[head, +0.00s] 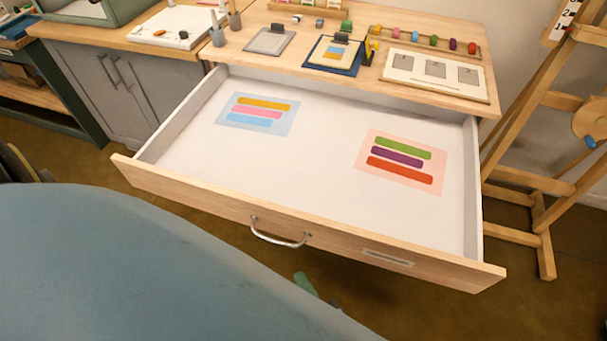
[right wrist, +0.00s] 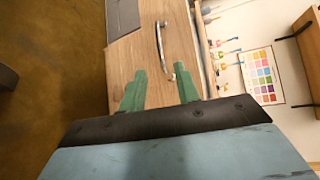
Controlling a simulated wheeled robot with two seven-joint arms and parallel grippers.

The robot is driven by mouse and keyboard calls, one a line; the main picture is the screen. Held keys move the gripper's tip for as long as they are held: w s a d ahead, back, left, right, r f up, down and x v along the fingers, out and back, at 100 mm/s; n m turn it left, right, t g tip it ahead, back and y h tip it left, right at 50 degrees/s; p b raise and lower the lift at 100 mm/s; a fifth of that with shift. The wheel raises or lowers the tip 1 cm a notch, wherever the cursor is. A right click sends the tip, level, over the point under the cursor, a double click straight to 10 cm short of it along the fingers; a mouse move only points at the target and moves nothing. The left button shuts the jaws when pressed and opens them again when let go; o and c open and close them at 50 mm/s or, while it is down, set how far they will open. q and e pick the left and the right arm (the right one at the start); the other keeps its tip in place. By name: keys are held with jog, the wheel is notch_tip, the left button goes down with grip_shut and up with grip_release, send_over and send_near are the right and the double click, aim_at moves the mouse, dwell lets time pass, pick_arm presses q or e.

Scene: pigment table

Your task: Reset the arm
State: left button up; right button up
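My right gripper (right wrist: 160,69) shows two green fingers held apart, with nothing between them. In the head view only a bit of a green finger (head: 306,284) shows, below the drawer handle; my blue arm hides the rest. The pulled-out drawer (head: 300,165) has a wooden front and a curved metal handle (head: 279,240). The handle also shows in the right wrist view (right wrist: 160,45), just beyond the fingertips; I cannot tell how far apart they are. My left gripper is in neither view.
Two cards with coloured bars, one blue (head: 234,123) and one pink (head: 430,182), lie in the drawer. The tabletop (head: 345,20) holds clipboards, a three-panel board (head: 436,73) and coloured pieces. A wooden easel (head: 537,130) stands at the right, grey cabinets (head: 122,92) at the left.

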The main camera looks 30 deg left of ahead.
dwell(0.3)
jog(key=d+f+n+g+h, duration=0.1)
jog(key=d+f+n+h, duration=0.25)
jog(key=d+f, duration=0.8)
jog(key=d+f+n+g+h, duration=0.1)
jog(key=d+f+n+h, duration=0.3)
jog(key=d+f, duration=0.8)
jog(key=s+d+f+n+g+h, duration=0.1)
jog(key=s+d+f+g+h, duration=0.1)
jog(key=s+d+f, duration=0.4)
jog(key=s+d+f+n+g+h, duration=0.2)
jog(key=s+d+f+h, duration=0.2)
jog(key=s, duration=0.6)
notch_tip(320, 180, down, 4)
jog(key=d, duration=0.2)
jog(key=shift+s+d+r+g, duration=0.2)
jog(key=shift+s+d+g, duration=0.2)
